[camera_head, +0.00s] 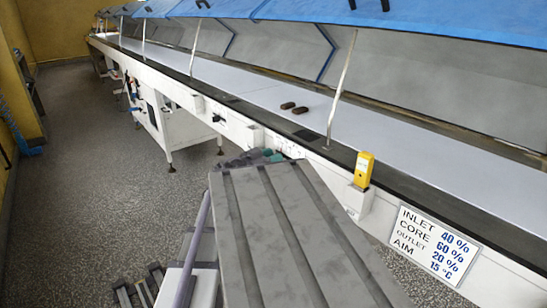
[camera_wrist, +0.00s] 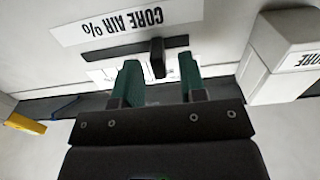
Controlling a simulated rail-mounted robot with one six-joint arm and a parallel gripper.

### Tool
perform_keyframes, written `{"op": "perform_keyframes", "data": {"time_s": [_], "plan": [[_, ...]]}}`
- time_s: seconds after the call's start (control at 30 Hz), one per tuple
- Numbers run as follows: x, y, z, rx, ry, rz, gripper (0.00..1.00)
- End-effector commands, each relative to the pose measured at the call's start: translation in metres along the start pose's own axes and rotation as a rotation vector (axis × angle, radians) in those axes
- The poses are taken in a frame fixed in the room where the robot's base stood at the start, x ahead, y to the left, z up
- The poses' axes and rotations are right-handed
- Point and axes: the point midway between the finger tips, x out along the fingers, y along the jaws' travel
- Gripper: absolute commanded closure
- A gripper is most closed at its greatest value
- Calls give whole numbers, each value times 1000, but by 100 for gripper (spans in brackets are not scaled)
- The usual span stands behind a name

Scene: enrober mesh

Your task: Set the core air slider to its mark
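The core air slider (camera_wrist: 157,57) is a black knob on a dark horizontal bar, under a white "CORE AIR %" label (camera_wrist: 125,28) that appears upside down in the wrist view. A pale scale beside it is mostly hidden by my fingers. My gripper (camera_wrist: 159,76) is open, one green finger on each side of the knob, with a visible gap on both sides. In the head view my gripper (camera_head: 262,156) shows only in part at the machine's front panel; the slider is hidden there. A sign (camera_head: 435,244) reads inlet 40 %, core 60 %, outlet 20 %, aim 15 °C.
A white box (camera_wrist: 282,60) with a partly readable label juts out right of my gripper in the wrist view. A yellow device (camera_head: 363,169) stands on the machine's front edge. Two brown pieces (camera_head: 294,108) lie on the pale belt (camera_head: 400,150) under raised blue lids (camera_head: 440,22).

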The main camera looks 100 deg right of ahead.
Motion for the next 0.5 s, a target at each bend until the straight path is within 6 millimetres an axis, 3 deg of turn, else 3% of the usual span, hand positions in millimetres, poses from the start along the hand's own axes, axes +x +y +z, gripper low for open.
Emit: {"op": "perform_keyframes", "data": {"time_s": [0.33,0.5], "plan": [[9,0,0,0,0,-1,63],[9,0,0,0,0,0,79]]}}
